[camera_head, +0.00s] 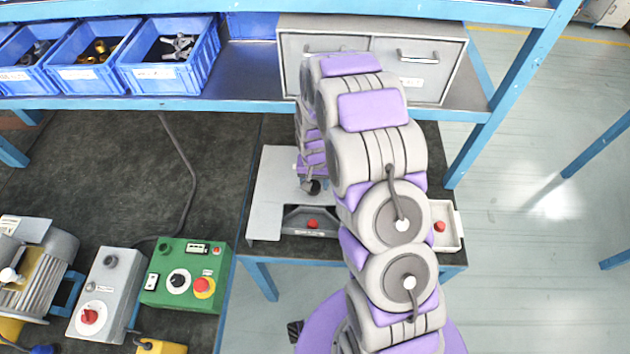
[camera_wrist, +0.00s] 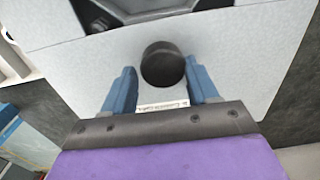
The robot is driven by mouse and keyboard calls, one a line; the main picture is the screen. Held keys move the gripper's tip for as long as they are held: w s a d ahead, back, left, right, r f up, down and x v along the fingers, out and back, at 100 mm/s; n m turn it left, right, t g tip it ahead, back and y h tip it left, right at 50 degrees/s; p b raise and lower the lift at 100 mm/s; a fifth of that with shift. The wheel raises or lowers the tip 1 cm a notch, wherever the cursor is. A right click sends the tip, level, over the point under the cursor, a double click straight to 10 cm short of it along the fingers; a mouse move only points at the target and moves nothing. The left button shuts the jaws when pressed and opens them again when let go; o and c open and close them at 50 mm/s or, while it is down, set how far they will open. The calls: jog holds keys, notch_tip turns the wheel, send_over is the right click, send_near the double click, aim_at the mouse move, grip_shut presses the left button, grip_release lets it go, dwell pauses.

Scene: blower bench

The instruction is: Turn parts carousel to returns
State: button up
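The parts carousel appears to be the pale grey housing (camera_head: 266,205) on the bench in the head view, with a dark-edged window at its front and a red part (camera_head: 312,224) inside. My arm hides much of its right side. In the wrist view, the housing's pale top (camera_wrist: 75,55) carries a round black knob (camera_wrist: 162,65). My gripper (camera_wrist: 160,78) has its two blue fingers apart, one on each side of the knob. The right finger looks closer to the knob than the left; contact is unclear. A printed label (camera_wrist: 163,106) lies between the fingers, too blurred to read.
A white tray (camera_head: 451,240) with a red-topped item stands right of the housing. A green control box (camera_head: 187,272), a grey switch box (camera_head: 108,290) and a motor (camera_head: 40,270) stand left. Blue bins (camera_head: 170,78) and a drawer unit (camera_head: 436,85) sit on the shelf behind.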

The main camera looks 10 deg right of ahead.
jog(key=shift+a, duration=0.35)
jog(key=shift+c, duration=1.4)
jog(key=shift+d, duration=0.15)
grip_shut()
